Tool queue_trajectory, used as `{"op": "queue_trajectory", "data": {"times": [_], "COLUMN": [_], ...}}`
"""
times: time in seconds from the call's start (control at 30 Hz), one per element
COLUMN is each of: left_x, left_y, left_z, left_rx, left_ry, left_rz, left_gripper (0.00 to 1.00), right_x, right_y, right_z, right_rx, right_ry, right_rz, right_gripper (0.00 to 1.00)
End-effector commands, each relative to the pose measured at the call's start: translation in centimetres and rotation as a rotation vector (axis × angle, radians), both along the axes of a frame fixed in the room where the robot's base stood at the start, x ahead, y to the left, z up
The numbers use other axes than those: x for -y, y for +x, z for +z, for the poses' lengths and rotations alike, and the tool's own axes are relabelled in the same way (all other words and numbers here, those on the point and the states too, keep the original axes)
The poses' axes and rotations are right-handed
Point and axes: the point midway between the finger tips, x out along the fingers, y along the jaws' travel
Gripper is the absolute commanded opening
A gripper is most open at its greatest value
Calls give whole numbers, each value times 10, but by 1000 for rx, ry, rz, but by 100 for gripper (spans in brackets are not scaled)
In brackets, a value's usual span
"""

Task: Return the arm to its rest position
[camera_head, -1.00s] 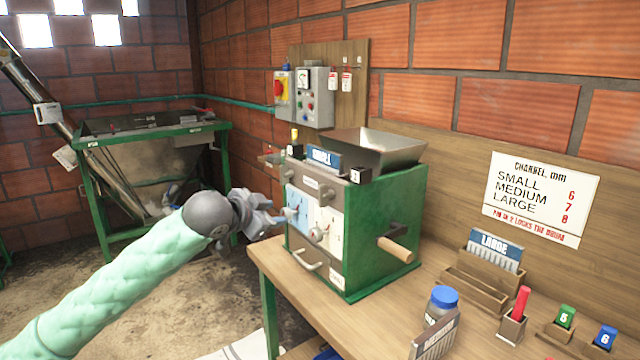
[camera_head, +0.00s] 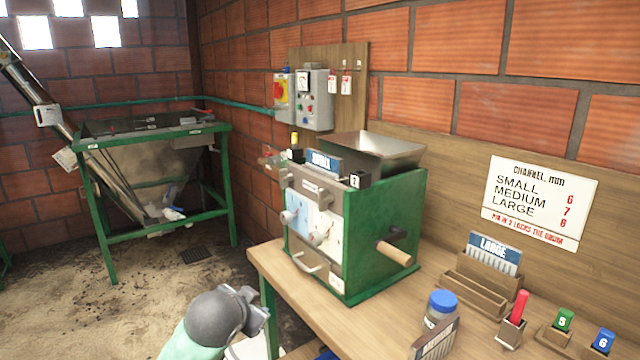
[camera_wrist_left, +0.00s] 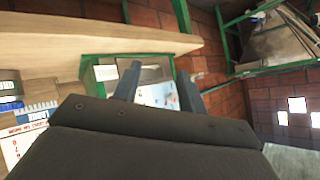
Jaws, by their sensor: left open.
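My left arm comes in at the bottom of the head view in a pale green sleeve, with a grey joint. My left gripper (camera_head: 258,312) is low, in front of the table's left end and apart from the green pulper (camera_head: 385,235). In the left wrist view my left gripper (camera_wrist_left: 158,85) has its two fingers spread, with nothing held between them. The pulper's pale front panel shows beyond the fingers. My right gripper is not in view.
The wooden table (camera_head: 300,305) carries the pulper, a blue-lidded jar (camera_head: 440,306), a wooden rack (camera_head: 483,283) and small numbered tags. A hopper (camera_head: 150,170) on a green frame stands at the back left.

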Motion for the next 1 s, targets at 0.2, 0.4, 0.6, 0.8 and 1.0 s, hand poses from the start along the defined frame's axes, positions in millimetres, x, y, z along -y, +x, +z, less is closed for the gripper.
{"op": "queue_trajectory", "data": {"times": [0.2, 0.4, 0.6, 0.8, 1.0], "left_x": [-5, -8, -9, -7, -3], "left_y": [-40, -79, -123, -173, -230], "left_z": [-53, -98, -144, -191, -236], "left_rx": [-101, -189, -292, -411, -539], "left_ry": [-55, -106, -156, -202, -235], "left_rz": [65, 114, 158, 196, 236], "left_gripper": [41, 41, 41, 41, 41], "right_x": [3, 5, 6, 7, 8], "right_y": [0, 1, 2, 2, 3], "right_z": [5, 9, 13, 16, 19], "right_rx": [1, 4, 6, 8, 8], "right_ry": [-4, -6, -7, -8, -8], "right_rz": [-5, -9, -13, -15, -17], "right_gripper": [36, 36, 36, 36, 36]}}
